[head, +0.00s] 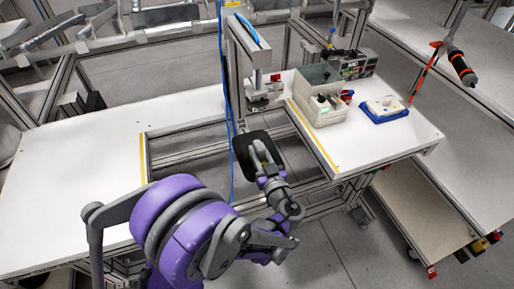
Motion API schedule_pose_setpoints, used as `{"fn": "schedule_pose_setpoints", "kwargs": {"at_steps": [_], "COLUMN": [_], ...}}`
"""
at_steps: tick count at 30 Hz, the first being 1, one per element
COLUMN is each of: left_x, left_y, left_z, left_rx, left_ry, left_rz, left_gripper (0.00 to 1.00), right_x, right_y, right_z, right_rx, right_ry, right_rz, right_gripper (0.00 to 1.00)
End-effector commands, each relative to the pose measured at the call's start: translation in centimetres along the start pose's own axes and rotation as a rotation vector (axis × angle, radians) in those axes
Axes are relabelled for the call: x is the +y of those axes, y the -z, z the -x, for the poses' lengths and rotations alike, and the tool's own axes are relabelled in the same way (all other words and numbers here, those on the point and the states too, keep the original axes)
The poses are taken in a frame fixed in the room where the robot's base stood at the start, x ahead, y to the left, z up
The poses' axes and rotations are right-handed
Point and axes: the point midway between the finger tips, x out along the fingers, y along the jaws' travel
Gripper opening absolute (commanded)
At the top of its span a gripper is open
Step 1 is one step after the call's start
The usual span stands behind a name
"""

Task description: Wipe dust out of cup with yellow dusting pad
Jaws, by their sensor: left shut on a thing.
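My left gripper (259,152) reaches up from the purple and grey arm to a dark, rounded, cup-like thing (243,148) below the upright frame. The gripper's end overlaps the dark thing's opening and looks to be in or just in front of it. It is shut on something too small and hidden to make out. No yellow dusting pad can be told apart in this view, and no dust can be seen. My right gripper is not in view.
A metal upright (240,85) with a blue cable stands behind the dark thing. A pale open box (318,108) with small parts and a blue-based white item (383,109) sit on the right white table. Yellow strips mark table edges. The left white table (70,185) is largely clear.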

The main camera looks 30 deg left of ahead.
Motion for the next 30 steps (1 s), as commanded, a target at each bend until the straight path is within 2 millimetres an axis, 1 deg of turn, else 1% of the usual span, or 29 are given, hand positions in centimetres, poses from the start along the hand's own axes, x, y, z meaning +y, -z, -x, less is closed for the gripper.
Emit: {"fn": "schedule_pose_setpoints", "kwargs": {"at_steps": [5,17,23,30], "left_x": [0.0,0.0,0.0,0.0], "left_y": [0.1,0.1,0.1,0.0], "left_z": [0.6,0.6,0.0,-1.2], "left_rx": [0.001,0.001,0.001,0.002], "left_ry": [0.001,0.001,0.002,0.003], "left_rz": [0.0,0.0,0.0,0.0], "left_gripper": [0.0,0.0,0.0,0.0], "right_x": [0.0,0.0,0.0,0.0], "right_y": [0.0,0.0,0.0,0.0], "right_z": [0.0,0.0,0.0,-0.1], "right_rx": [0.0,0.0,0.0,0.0], "right_ry": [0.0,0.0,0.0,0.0], "right_rz": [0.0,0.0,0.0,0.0], "right_gripper": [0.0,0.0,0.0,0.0]}}
